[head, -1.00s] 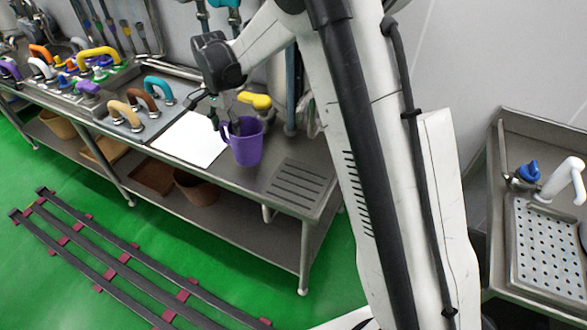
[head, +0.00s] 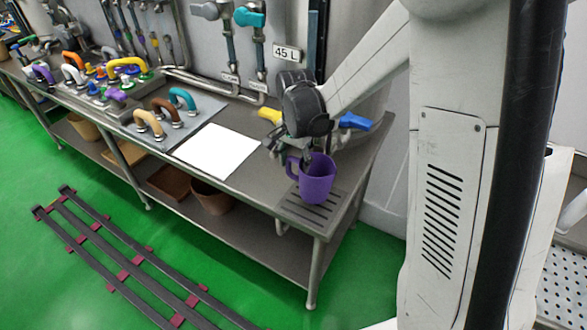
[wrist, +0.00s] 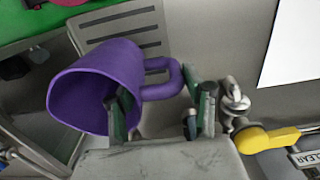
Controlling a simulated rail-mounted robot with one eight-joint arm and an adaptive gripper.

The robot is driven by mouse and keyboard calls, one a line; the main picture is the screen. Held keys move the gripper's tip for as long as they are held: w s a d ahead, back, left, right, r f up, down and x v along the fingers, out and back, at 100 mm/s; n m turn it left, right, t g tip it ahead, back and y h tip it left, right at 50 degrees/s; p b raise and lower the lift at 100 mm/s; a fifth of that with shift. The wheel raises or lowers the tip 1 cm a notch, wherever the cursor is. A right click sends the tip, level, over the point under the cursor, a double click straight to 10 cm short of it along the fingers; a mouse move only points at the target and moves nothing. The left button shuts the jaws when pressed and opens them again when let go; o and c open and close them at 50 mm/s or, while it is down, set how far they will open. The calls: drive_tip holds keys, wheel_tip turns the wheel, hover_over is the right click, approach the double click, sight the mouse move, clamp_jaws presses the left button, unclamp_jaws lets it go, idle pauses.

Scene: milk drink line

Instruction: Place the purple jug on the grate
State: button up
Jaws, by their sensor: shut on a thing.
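The purple jug (head: 318,182) is upright in the head view, over the slotted grate (head: 297,212) at the right end of the steel bench. I cannot tell whether its base touches the grate. My gripper (head: 303,165) is shut on the jug's handle, on the jug's left side. In the wrist view the jug (wrist: 82,88) lies left of my gripper (wrist: 165,103), with its handle reaching between the fingers. The grate slots (wrist: 122,18) show beyond the jug there. The jug hides part of the grate.
A white sheet (head: 217,151) lies on the bench left of the grate. Yellow (head: 270,115) and blue (head: 355,121) valve handles stand behind my gripper. Coloured handles (head: 150,122) fill the bench farther left. The bench's front edge is close to the grate.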

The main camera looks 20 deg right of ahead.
sight(293, 175)
drive_tip(key=shift+w+f, duration=0.15)
drive_tip(key=shift+f, duration=1.4)
drive_tip(key=shift+f, duration=0.2)
drive_tip(key=o, duration=1.6)
drive_tip(key=shift+c, duration=0.2)
drive_tip(key=shift+r, duration=0.15)
drive_tip(key=shift+r, duration=3.8)
